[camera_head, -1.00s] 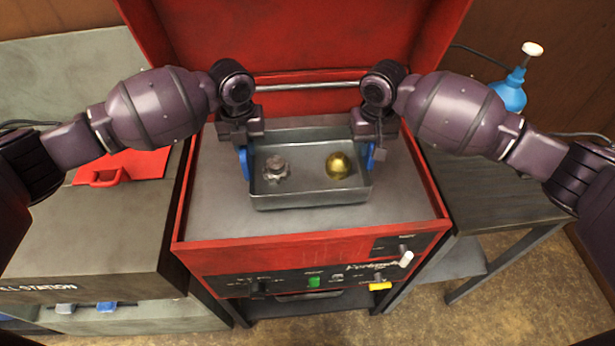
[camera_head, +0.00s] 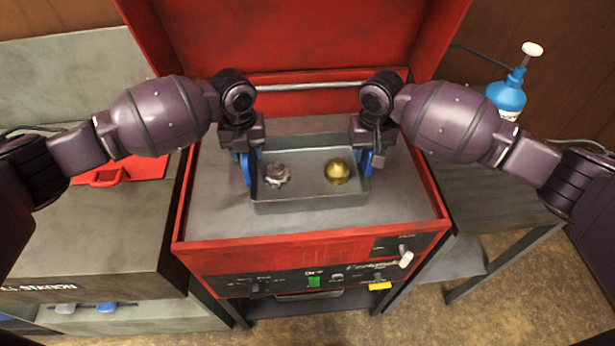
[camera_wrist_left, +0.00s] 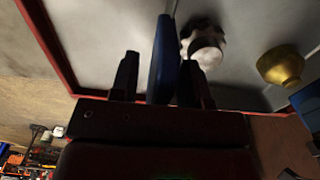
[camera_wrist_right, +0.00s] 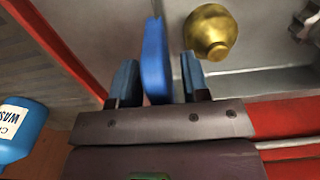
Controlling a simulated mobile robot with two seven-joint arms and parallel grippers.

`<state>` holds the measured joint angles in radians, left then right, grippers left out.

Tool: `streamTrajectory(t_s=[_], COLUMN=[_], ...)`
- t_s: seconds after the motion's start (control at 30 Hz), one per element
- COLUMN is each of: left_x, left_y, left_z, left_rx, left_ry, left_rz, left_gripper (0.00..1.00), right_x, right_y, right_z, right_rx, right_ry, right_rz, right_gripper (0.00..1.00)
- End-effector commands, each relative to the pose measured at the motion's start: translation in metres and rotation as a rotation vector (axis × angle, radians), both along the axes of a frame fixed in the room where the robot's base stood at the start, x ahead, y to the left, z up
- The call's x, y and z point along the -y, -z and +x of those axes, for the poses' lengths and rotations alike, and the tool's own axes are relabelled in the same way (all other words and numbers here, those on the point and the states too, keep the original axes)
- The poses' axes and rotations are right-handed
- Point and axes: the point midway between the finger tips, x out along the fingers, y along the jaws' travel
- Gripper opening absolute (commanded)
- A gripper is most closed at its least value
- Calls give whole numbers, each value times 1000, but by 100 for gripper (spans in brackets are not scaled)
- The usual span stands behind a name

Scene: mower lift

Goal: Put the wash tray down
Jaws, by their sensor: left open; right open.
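The grey metal wash tray (camera_head: 310,207) rests on the grey work surface of the red washer, with a blue handle at each short end. A silver toothed part (camera_head: 276,174) and a brass rounded part (camera_head: 337,171) lie in it. My left gripper (camera_head: 245,168) is open at the tray's left end; in the left wrist view its fingers stand apart on both sides of the blue handle (camera_wrist_left: 163,62). My right gripper (camera_head: 369,160) is open at the right end; in the right wrist view its fingers stand either side of the other blue handle (camera_wrist_right: 155,60).
The washer's red lid (camera_head: 300,40) stands open behind the tray. A blue bottle (camera_head: 507,95) stands at the right on a dark bench (camera_head: 490,190). A grey station with a red piece (camera_head: 120,172) is at the left. The work surface in front of the tray is clear.

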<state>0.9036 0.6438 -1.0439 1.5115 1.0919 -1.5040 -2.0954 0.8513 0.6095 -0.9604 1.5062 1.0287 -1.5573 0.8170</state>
Motion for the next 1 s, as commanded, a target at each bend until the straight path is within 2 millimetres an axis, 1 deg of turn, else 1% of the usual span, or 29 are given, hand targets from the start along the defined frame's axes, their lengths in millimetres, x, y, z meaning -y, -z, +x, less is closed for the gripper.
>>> streamTrajectory(t_s=[0.17,0.27,0.37,0.7,0.9,1.0], left_x=[0,0,0,0,0,0], left_y=[-2,-8,-22,-86,-111,-117], left_z=[0,1,1,0,0,0], left_rx=[1,2,4,3,2,1], left_ry=[1,1,2,2,0,0], left_rz=[-1,-1,-2,-1,0,0], left_gripper=[42,42,42,42,42,42], right_x=[0,0,0,0,0,0], right_y=[0,0,0,0,0,0], right_z=[0,0,0,0,0,0], right_rx=[0,0,0,0,0,0], right_ry=[-1,-1,-1,-1,-1,0], right_rz=[0,1,1,1,0,1], right_gripper=[42,42,42,42,42,42])
